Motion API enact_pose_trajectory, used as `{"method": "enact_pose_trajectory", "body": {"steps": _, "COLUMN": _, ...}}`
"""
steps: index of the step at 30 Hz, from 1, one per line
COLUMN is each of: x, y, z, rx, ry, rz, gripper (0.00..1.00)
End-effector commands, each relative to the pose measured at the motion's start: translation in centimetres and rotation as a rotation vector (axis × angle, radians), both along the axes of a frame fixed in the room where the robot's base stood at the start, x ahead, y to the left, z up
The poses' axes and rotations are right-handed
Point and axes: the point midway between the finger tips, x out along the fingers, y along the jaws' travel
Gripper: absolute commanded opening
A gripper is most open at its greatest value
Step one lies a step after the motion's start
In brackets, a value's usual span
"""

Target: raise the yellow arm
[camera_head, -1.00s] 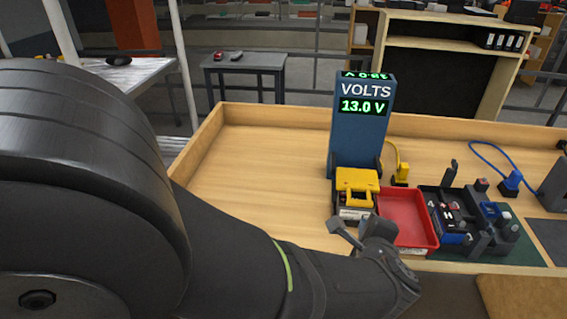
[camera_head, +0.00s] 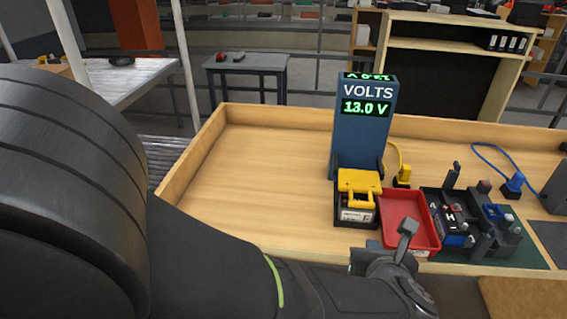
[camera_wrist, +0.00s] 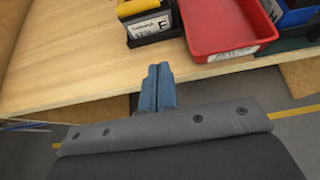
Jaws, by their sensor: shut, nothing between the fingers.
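The yellow arm (camera_head: 359,181) lies low across the top of a black holder with a block carrying a white label marked F (camera_head: 356,215). The holder stands in front of the blue VOLTS post (camera_head: 362,125), which reads 13.0 V. In the wrist view, part of the yellow arm (camera_wrist: 136,8) shows at the top edge, above the labelled block (camera_wrist: 152,27). My gripper (camera_wrist: 158,72) is shut and empty, its blue fingers together. It is apart from the yellow arm, on the near side of the holder. In the head view, my wrist mostly hides the fingers (camera_head: 374,245).
A red tray (camera_head: 428,247) sits just right of the holder. Further right is a black station (camera_head: 463,203) with several parts on a green mat. A yellow plug (camera_head: 402,176) is behind the tray. The wooden bench (camera_head: 262,165) is clear left of the holder.

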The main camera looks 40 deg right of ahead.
Motion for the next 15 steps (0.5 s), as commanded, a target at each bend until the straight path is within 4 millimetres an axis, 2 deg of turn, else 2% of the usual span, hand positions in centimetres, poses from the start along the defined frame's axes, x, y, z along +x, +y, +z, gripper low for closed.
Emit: {"method": "enact_pose_trajectory", "body": {"steps": 15, "x": 0.5, "y": -0.52, "z": -0.47, "rx": 0.006, "ry": -0.005, "rz": -0.002, "gripper": 0.0}}
